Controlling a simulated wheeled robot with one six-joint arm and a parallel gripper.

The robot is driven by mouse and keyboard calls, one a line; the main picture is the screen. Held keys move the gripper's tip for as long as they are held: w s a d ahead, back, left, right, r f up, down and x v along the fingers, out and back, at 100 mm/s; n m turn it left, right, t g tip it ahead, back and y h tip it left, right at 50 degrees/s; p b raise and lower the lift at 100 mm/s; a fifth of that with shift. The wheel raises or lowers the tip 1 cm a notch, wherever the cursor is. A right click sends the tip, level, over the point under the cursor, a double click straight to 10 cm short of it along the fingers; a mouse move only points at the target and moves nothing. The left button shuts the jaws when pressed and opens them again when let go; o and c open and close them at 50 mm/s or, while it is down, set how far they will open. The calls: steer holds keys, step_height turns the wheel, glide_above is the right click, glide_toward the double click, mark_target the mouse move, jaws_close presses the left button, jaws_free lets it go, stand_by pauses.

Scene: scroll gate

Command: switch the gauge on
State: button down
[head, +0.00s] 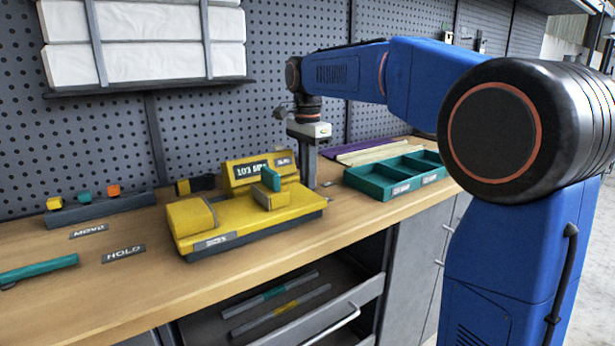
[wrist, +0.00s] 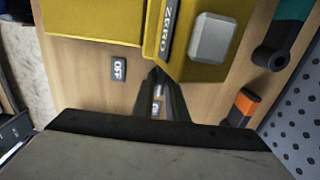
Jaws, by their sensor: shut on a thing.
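The yellow gauge (head: 238,230) stands on the workbench, with a dark display reading about 103 and a teal piece on top. In the wrist view its yellow side (wrist: 95,18) fills the top, with a ZERO label and a grey button (wrist: 212,38). An OFF label (wrist: 119,69) lies on the wood to the left of my fingers. Another small label (wrist: 157,105) shows partly between them. My gripper (wrist: 156,75) points down beside the gauge, its fingers shut on a small part that they mostly hide. It also shows at the gauge's right end in the head view (head: 309,183).
A teal divided tray (head: 378,193) stands right of my gripper, with purple and cream strips behind. A grey rack (head: 100,208) with coloured blocks and a teal tool (head: 38,269) are at left. An open drawer (head: 340,310) juts out below. An orange-and-black object (wrist: 241,106) lies near my fingers.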

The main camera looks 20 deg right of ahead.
stand_by(0.3)
steer(key=c, duration=1.8)
jaws_free()
steer(key=shift+o, duration=0.2)
steer(key=shift+r, duration=0.1)
step_height(320, 180, up, 17)
steer(key=shift+r, duration=0.1)
